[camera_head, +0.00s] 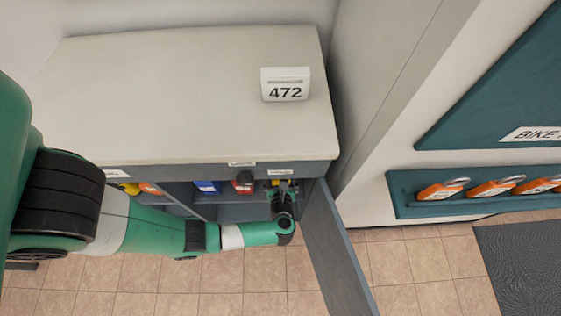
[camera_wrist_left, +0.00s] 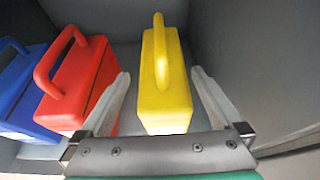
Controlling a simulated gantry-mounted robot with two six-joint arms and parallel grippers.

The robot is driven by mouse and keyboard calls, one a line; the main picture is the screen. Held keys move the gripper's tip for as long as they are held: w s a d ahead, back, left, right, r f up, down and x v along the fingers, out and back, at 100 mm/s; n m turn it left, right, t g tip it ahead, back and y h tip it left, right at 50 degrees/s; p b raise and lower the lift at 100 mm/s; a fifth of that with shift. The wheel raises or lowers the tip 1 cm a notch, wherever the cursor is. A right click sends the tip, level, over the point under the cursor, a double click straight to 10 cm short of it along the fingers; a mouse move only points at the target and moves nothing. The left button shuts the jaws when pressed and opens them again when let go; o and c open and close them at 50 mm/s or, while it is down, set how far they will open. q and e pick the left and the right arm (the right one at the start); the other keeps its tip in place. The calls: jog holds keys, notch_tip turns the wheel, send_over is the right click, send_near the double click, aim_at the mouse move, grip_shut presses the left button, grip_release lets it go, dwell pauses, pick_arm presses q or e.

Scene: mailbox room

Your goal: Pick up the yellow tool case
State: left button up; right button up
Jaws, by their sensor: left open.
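The yellow tool case (camera_wrist_left: 165,85) stands upright with its handle on top in the left wrist view, inside a grey compartment. In the head view only a small yellow patch of it (camera_head: 275,183) shows beyond my left arm's end. My left gripper (camera_wrist_left: 160,85) is open, its two fingers on either side of the yellow case. The left finger lies between the yellow case and a red case; the right finger is on the side toward the grey wall. I cannot tell whether the fingers touch the case. My right gripper is not in view.
A red case (camera_wrist_left: 82,80) stands close left of the yellow one, with a blue case (camera_wrist_left: 25,95) beyond it. The cabinet (camera_head: 190,90) has an open grey door (camera_head: 335,250) right of my left arm. A white sign "472" (camera_head: 286,84) stands on its top.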

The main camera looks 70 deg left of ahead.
pick_arm(q)
jog(key=shift+f, duration=0.1)
jog(key=b+x, duration=0.2)
jog(key=x, duration=0.2)
jog(key=shift+w+a+f+b, duration=0.1)
jog(key=shift+f+b, duration=0.1)
jog(key=shift+b, duration=0.1)
jog(key=shift+w+a, duration=0.2)
jog(key=shift+a, duration=0.2)
jog(key=shift+c, duration=0.3)
jog(key=shift+r, duration=0.1)
grip_shut()
